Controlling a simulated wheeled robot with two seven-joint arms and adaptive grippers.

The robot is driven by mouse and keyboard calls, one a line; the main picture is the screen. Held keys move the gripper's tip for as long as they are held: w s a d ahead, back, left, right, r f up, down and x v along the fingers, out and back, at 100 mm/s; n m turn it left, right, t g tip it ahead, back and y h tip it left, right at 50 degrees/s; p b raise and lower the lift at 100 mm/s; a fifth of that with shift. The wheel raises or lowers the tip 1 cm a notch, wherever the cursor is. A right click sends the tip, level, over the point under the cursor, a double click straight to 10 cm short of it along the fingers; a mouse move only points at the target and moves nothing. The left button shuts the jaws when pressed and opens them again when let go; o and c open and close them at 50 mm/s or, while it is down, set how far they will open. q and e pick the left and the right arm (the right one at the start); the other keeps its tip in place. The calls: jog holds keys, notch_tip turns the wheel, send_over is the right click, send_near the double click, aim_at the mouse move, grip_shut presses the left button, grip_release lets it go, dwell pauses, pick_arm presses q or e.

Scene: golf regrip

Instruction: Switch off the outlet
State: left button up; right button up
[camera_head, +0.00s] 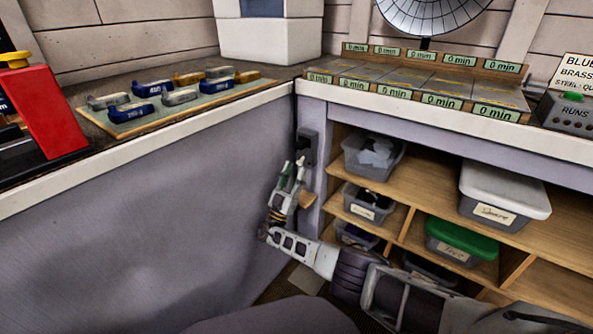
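The outlet (306,147) is a small dark grey box on the bench's corner post, at the middle of the head view. Its switch is too small to make out. My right gripper (293,168) is just below and slightly left of the outlet in the picture, its fingers pointing up. The two fingertips look a little apart, with nothing seen between them. I cannot tell whether the gripper touches the post. My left gripper is not in view.
Shelves right of the post hold grey bins (372,157), a white-lidded box (503,194) and a green-lidded box (461,240). A tray with several coloured pieces (165,108) and a red block (44,113) stand on the left bench. A plain grey panel (150,230) faces the left.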

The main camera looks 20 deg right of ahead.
jog(key=shift+v, duration=0.8)
jog(key=shift+s+f, duration=0.1)
jog(key=shift+s+a, duration=0.1)
jog(key=shift+a, duration=0.15)
jog(key=s+a, duration=0.7)
jog(key=a, duration=0.2)
dwell(0.6)
